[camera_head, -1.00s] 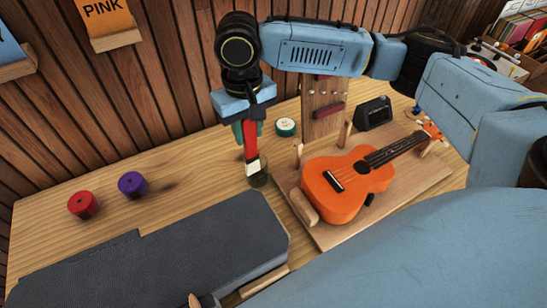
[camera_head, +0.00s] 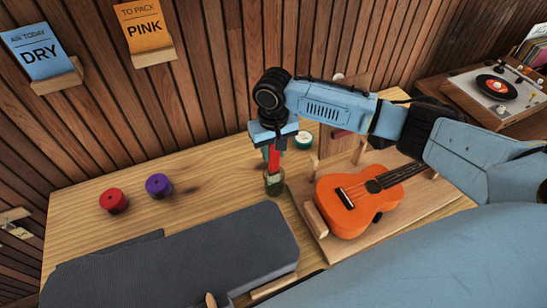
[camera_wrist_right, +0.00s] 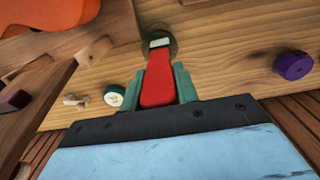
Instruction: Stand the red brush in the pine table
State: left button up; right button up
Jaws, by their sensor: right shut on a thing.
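My right gripper (camera_head: 272,140) is shut on the red brush (camera_head: 274,160), which points downward. In the right wrist view the green fingers (camera_wrist_right: 162,88) grip the sides of the red handle (camera_wrist_right: 158,75). The pale band (camera_wrist_right: 159,43) at the brush's lower end is at a small dark greenish round holder (camera_head: 275,187) on the pine table (camera_head: 90,215). The brush's tip is hidden there, so I cannot tell how deep it sits. My left gripper is not in view.
An orange ukulele (camera_head: 345,205) lies on a wooden cradle to the right. A grey mat (camera_head: 190,250) lies in front. A red knob-like pot (camera_head: 114,201) and a purple one (camera_head: 158,185) stand left; a green-and-white tin (camera_head: 303,140) stands behind.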

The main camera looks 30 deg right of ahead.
aim_at(273, 158)
jog(key=shift+f, duration=1.45)
jog(key=o, duration=1)
jog(key=shift+f, duration=0.15)
jog(key=shift+r, duration=0.25)
notch_tip(273, 158, up, 12)
jog(key=shift+f, duration=0.1)
